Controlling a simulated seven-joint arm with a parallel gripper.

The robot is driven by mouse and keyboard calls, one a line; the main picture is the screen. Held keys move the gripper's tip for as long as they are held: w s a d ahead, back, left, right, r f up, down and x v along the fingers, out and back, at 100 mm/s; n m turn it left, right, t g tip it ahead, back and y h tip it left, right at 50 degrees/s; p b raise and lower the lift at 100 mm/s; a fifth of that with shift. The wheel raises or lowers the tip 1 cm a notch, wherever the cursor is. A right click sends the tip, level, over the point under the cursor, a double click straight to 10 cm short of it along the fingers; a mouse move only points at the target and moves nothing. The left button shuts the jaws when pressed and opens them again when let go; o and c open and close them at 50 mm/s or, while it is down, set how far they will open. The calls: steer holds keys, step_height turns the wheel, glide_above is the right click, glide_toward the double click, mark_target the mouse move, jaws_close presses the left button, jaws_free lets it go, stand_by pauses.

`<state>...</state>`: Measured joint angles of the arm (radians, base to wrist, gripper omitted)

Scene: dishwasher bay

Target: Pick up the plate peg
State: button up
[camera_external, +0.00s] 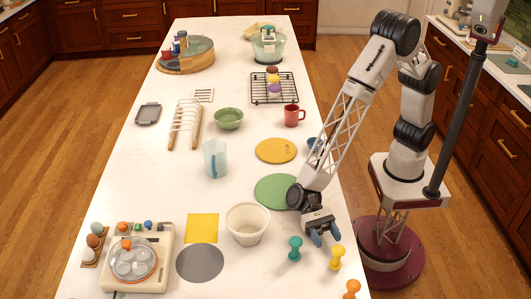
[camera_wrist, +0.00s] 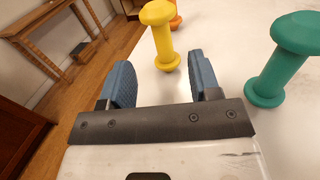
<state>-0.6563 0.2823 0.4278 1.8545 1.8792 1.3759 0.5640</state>
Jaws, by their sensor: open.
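Three peg-shaped pieces with rounded heads and flared feet stand upright along the near right part of the white counter. The yellow peg (camera_external: 336,257) is just right of and nearer than my gripper (camera_external: 323,237). The teal peg (camera_external: 295,248) is to its left, and the orange peg (camera_external: 352,289) is at the bottom edge. I cannot tell which one is the plate peg. In the wrist view my gripper (camera_wrist: 160,75) is open and empty, with the yellow peg (camera_wrist: 160,35) beyond its blue fingers. The teal peg (camera_wrist: 285,60) is at right, and the orange peg (camera_wrist: 176,15) is partly hidden behind the yellow one.
A cream bowl (camera_external: 247,224) stands left of the teal peg, and a green disc (camera_external: 277,190) lies behind my gripper. A yellow square (camera_external: 202,228) and a grey disc (camera_external: 200,263) lie further left. The counter's right edge is close to the pegs.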

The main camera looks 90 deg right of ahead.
mark_target(337, 254)
steer(key=shift+x, duration=1.1)
steer(key=shift+x, duration=2.6)
steer(key=shift+r, duration=0.15)
jaws_close()
steer(key=shift+r, duration=0.1)
